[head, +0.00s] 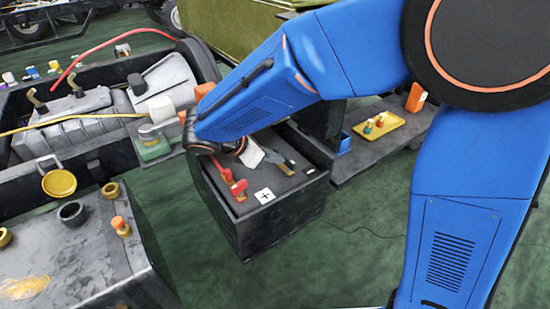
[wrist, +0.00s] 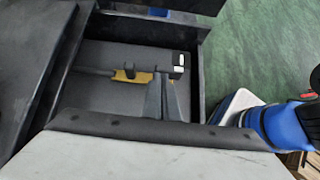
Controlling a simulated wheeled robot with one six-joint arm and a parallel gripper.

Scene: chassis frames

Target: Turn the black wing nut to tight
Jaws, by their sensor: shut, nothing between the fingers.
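In the wrist view, a small dark upright piece (wrist: 130,71), which looks like the black wing nut, sits on a yellow fitting on a dark box top. Its turn position cannot be told. My gripper (wrist: 163,80) is shut and empty, its grey fingers just right of that piece and apart from it in the picture; contact and height cannot be judged. In the head view my gripper (head: 253,155) is over the black box (head: 275,220), partly hidden by my wrist. The wing nut is too small to make out there.
A red clamp (head: 235,185) and a white plus label (head: 265,196) are on the box top. An engine bay (head: 90,120) is at left, a dark bench (head: 80,260) at front left, and a yellow tray (head: 385,130) at right. Raised dark walls border the box.

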